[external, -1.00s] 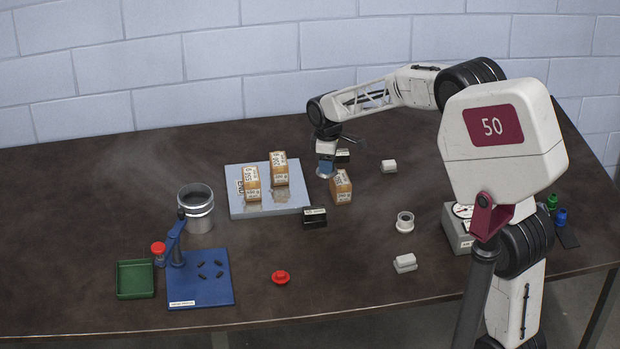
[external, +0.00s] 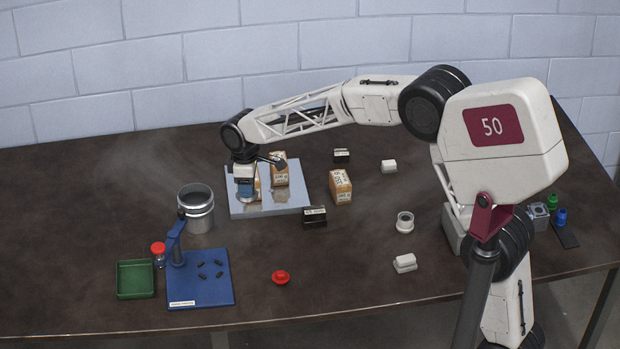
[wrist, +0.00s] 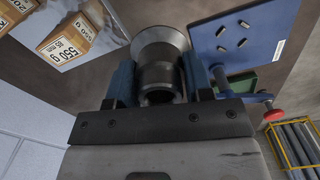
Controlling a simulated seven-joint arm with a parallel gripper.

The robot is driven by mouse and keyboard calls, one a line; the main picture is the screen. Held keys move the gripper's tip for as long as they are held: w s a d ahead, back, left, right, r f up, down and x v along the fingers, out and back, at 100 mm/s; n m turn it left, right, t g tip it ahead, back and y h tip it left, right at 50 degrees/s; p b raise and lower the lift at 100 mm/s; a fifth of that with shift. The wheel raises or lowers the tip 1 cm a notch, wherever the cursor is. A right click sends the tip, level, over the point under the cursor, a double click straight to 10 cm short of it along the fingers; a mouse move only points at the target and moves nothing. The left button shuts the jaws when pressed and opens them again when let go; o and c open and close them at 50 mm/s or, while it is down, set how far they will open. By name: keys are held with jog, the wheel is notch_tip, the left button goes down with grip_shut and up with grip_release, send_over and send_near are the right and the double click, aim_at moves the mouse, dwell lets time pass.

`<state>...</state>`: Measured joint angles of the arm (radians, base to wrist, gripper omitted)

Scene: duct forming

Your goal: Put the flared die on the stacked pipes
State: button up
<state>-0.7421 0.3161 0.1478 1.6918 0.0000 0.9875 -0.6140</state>
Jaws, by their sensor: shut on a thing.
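The flared die (wrist: 160,45) is a grey metal piece with a wide flared end and a narrower round neck. My gripper (wrist: 158,82) is shut on its neck, with a blue finger on each side. In the external view my gripper (external: 246,192) holds it above the left part of the pale tray, in front of a labelled box. The die is hardly visible there. The stacked pipes (external: 197,212) appear as an upright, open-topped metal cylinder with a ridge around it, left of my gripper and apart from it.
The pale tray (external: 238,212) carries labelled boxes (external: 280,168). A red knobbed piece (external: 281,278) lies at the front.

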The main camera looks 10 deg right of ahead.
jog(key=shift+s+a+r, duration=0.2)
jog(key=shift+s+a, duration=0.4)
jog(key=shift+a, duration=0.3)
jog(key=shift+s+a+r, duration=0.15)
jog(key=shift+s+a, duration=0.45)
jog(key=shift+a, duration=0.25)
jog(key=shift+w, duration=0.1)
send_over(196, 194)
jog(key=shift+w+f, duration=0.1)
jog(key=shift+f, duration=0.65)
jog(key=shift+f, duration=1.75)
jog(key=shift+f, duration=0.1)
jog(key=o, duration=1.2)
jog(key=shift+f, duration=0.1)
